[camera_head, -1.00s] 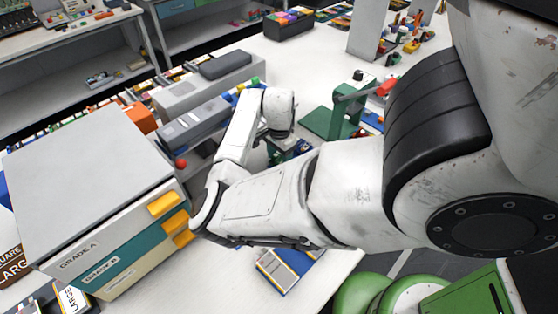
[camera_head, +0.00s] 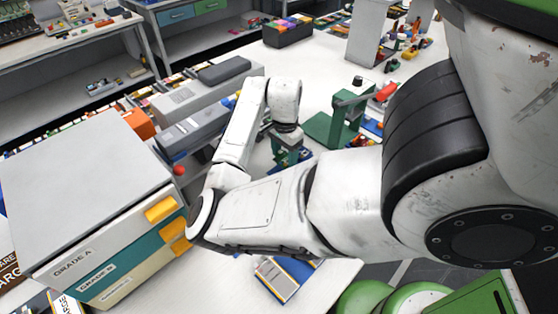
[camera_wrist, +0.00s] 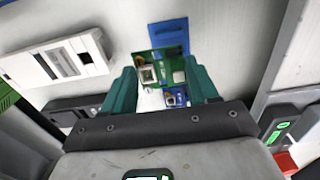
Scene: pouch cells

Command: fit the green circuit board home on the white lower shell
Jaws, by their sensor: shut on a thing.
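In the wrist view, my gripper (camera_wrist: 163,80) has its two green fingers closed on either side of the green circuit board (camera_wrist: 153,58). The board carries a square chip and a pale block. A white patch and a small blue board (camera_wrist: 178,98) show below it between the fingers; I cannot tell whether the white patch is the lower shell. A white casing with a rectangular window (camera_wrist: 60,62) lies apart to the left. In the head view, my gripper (camera_head: 291,153) is low over the white table, and what it holds is too small to make out.
A blue flat piece (camera_wrist: 169,37) lies just beyond the board. A drawer cabinet (camera_head: 85,190) stands at the left of the table. Grey boxes (camera_head: 195,125) stand behind it. A green stand (camera_head: 335,125) is to the gripper's right. Bare table (camera_head: 320,60) shows behind.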

